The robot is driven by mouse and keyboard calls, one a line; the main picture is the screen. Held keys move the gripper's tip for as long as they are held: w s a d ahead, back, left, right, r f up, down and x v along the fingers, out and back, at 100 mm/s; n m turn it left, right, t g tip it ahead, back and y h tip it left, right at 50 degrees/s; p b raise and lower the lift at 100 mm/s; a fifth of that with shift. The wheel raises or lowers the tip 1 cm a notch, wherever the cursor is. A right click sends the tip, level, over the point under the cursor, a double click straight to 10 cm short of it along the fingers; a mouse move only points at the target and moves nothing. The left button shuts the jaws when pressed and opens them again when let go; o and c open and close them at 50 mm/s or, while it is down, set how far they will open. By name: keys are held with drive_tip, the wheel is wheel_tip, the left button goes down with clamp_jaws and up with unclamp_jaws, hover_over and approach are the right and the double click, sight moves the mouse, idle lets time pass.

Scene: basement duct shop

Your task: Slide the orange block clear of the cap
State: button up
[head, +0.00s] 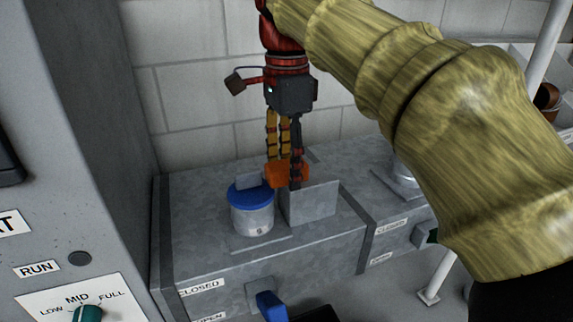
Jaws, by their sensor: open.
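A small orange block (280,177) is just right of the blue cap (252,199), level with or slightly above its top. The cap sits on a pale grey jar (252,221) and has a grey upright tab (249,181) on it. My gripper (285,170) points down from above with its fingers spread around the block. It is open. The dark right finger covers part of the block, and the yellow fingers come down behind it. I cannot tell whether the fingers touch the block, or whether the block rests on the cap's edge.
An upright grey metal plate (312,203) stands right of the jar on the galvanized duct top (195,240). A blue handle (271,306) sticks out from the duct front. A grey control cabinet (90,130) stands at left. My arm hides much of the right side.

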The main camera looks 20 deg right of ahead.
drive_tip(key=shift+c, duration=1.4)
clamp_jaws()
